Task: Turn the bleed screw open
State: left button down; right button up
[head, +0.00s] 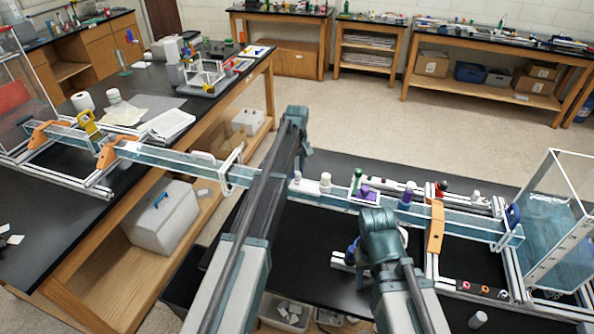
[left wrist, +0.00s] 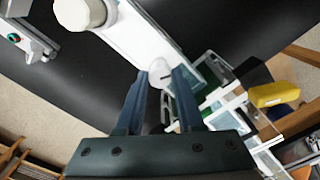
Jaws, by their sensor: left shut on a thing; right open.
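In the left wrist view, my left gripper (left wrist: 161,82) has its two dark fingers closed around a small round white knob (left wrist: 158,70), which looks like the bleed screw.
A larger white cap (left wrist: 85,12) stands on the strip beside the knob. Green and purple caps (head: 358,180) line the channel in the head view. An orange support (head: 435,226) and a clear tank (head: 555,235) stand right. A gap separates the two tables.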

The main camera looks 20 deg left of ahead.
aim_at(297, 173)
pick_arm(q)
jog(key=c, duration=0.5)
grip_release()
jog(key=shift+c, duration=0.2)
jog(key=shift+r, duration=0.1)
notch_tip(297, 173, up, 14)
jog(key=p, duration=1.3)
jog(key=shift+f+p, duration=0.2)
jog(key=shift+p, duration=0.2)
jog(key=shift+f, duration=0.1)
